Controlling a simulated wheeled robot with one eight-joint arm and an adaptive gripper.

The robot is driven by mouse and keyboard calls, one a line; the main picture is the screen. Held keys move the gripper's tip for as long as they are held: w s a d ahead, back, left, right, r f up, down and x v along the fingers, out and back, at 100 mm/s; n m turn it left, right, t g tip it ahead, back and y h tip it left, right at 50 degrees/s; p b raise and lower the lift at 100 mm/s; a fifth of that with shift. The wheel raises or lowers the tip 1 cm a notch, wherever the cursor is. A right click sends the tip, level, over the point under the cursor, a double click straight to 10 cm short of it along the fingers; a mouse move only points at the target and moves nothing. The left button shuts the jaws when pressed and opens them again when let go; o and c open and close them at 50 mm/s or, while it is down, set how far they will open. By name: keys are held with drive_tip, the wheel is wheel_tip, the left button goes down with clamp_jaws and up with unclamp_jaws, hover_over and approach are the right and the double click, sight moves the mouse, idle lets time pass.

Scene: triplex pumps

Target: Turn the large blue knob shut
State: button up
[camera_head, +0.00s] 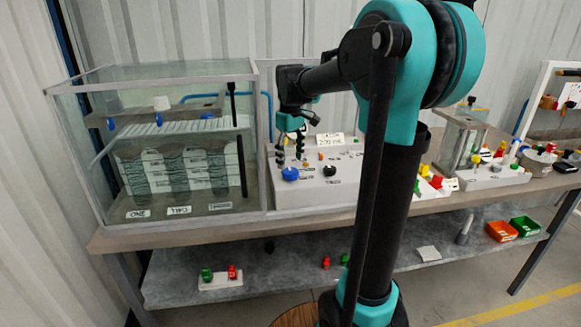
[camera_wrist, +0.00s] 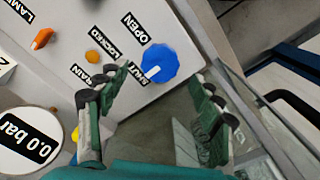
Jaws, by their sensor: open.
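The large blue knob (camera_head: 290,174) sits on the sloped face of the white control panel (camera_head: 315,196). In the wrist view the blue knob (camera_wrist: 163,62) lies just beyond and between my fingertips, and neither finger visibly touches it. A white mark shows on its lower left edge, on the side of a partly hidden label that seems to read SHUT. The OPEN label (camera_wrist: 135,29) is by the knob's upper left. My gripper (camera_head: 290,150) is open and empty, pointing down above the knob. It also shows in the wrist view (camera_wrist: 157,82), fingers spread wide.
A glass tank (camera_head: 165,150) stands close on the left. An orange knob (camera_wrist: 42,38), a small orange button (camera_wrist: 93,56) and a 0.0 bar gauge (camera_wrist: 30,140) share the panel. A black knob (camera_head: 329,170) is right of the blue one. A lower shelf (camera_head: 300,268) holds small parts.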

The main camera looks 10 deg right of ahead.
sight(291, 170)
wheel_tip(291, 170, up, 8)
idle(0.5)
